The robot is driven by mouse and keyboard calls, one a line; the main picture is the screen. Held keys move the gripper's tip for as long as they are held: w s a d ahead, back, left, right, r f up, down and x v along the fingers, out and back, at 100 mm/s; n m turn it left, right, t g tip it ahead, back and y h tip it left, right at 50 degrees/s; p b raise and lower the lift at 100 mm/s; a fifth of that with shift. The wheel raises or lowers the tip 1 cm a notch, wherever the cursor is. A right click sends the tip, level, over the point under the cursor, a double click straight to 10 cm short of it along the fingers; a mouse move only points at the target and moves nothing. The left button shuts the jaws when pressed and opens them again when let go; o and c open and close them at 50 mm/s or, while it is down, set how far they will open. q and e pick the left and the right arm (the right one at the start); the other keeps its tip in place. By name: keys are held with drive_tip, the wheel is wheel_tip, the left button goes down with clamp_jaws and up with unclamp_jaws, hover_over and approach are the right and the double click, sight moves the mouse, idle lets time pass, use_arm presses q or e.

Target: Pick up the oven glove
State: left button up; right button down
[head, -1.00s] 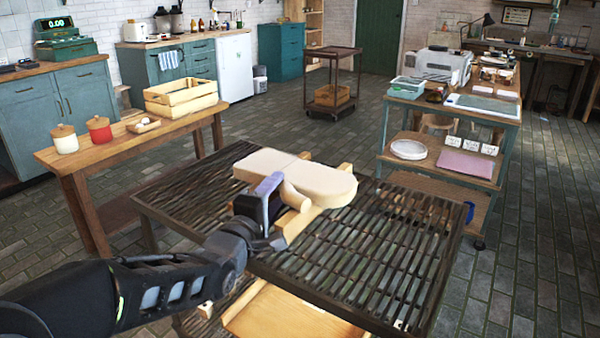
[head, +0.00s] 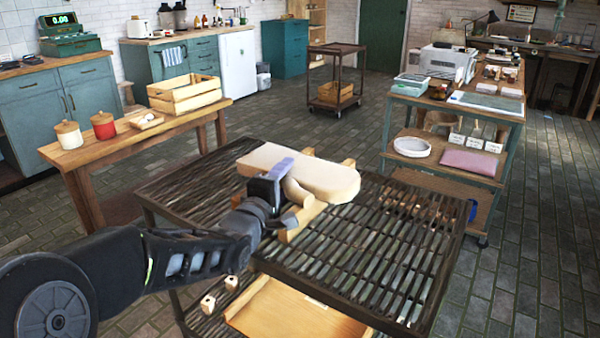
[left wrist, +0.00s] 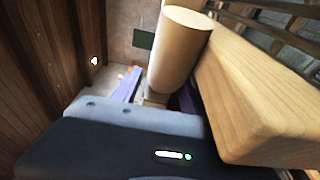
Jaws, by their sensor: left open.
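The oven glove (head: 315,176) is cream and thick. It lies on a light wooden stand (head: 305,220) on the dark slatted table (head: 365,262). My left gripper (head: 285,188) is at the glove's near left side, close to its stubby thumb, and partly hides it. In the left wrist view, the purple-edged fingers of my left gripper (left wrist: 156,98) are apart, on either side of the end of a pale, rounded cylinder (left wrist: 180,50), which looks like the thumb. I cannot tell whether they touch it. My right gripper is not in view.
A wooden beam (left wrist: 255,95) is close to my left gripper in the left wrist view. A wooden tray (head: 290,312) is on the shelf below the slatted table. The tabletop right of the glove is clear. A bench with a crate (head: 185,94) stands left.

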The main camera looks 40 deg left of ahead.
sight(291, 170)
use_arm(q)
drive_tip(key=x, duration=0.3)
drive_tip(key=shift+w+a, duration=0.15)
drive_tip(key=shift+w, duration=0.2)
drive_tip(key=shift+r, duration=0.1)
drive_tip(key=shift+c, duration=0.3)
clamp_jaws()
idle(0.4)
